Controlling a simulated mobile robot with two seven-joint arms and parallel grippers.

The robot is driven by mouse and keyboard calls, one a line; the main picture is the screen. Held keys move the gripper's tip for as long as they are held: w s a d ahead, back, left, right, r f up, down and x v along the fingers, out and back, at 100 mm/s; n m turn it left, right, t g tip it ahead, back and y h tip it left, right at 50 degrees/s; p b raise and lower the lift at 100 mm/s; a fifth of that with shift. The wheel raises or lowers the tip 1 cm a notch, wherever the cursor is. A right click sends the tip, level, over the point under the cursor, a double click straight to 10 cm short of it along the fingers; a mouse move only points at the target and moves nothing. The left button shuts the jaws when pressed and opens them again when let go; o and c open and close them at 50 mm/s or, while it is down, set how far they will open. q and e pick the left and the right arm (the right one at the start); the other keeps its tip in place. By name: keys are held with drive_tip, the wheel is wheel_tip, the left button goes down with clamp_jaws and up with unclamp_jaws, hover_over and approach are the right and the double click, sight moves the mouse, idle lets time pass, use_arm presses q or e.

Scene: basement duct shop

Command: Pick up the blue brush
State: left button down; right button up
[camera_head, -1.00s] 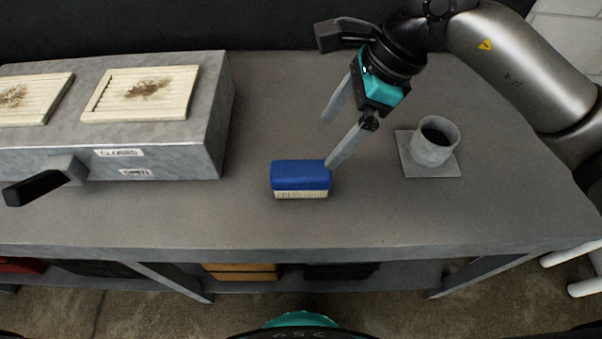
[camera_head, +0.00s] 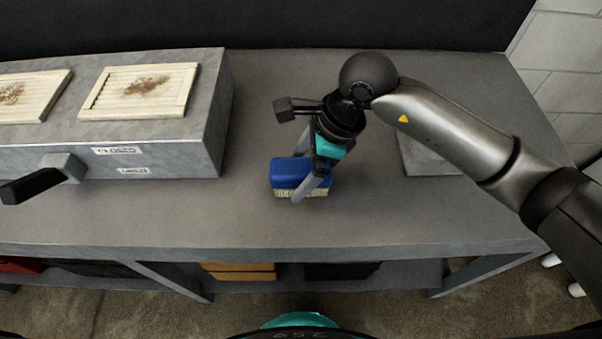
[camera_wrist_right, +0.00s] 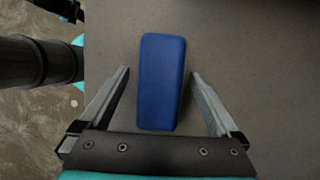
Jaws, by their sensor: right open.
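The blue brush (camera_head: 288,172) lies on the grey bench, its pale bristles facing the bench front. My right gripper (camera_head: 300,180) is over it in the head view, and one finger crosses in front of the brush. In the right wrist view the blue top of the brush (camera_wrist_right: 162,82) lies between the two open fingers of the gripper (camera_wrist_right: 160,75), with a gap on both sides. The right gripper holds nothing. My left gripper is not in the head view.
A metal box (camera_head: 190,145) with two stained, cream slatted panels (camera_head: 140,90) stands at the left, a black handle (camera_head: 35,187) jutting from its front. A grey square plate (camera_head: 430,160) lies right of the brush, partly behind my arm. The bench (camera_head: 240,220) is clear in front.

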sight(301, 167)
drive_tip(key=shift+f+b, duration=0.25)
drive_tip(key=shift+b, duration=0.15)
idle(0.4)
clamp_jaws()
idle(1.0)
drive_tip(key=shift+r, duration=0.15)
drive_tip(key=shift+r+p, duration=0.15)
drive_tip(key=shift+p, duration=0.2)
drive_tip(key=shift+r, duration=0.35)
wheel_tip(301, 167, up, 19)
drive_tip(key=p, duration=0.2)
drive_tip(key=shift+r, duration=0.15)
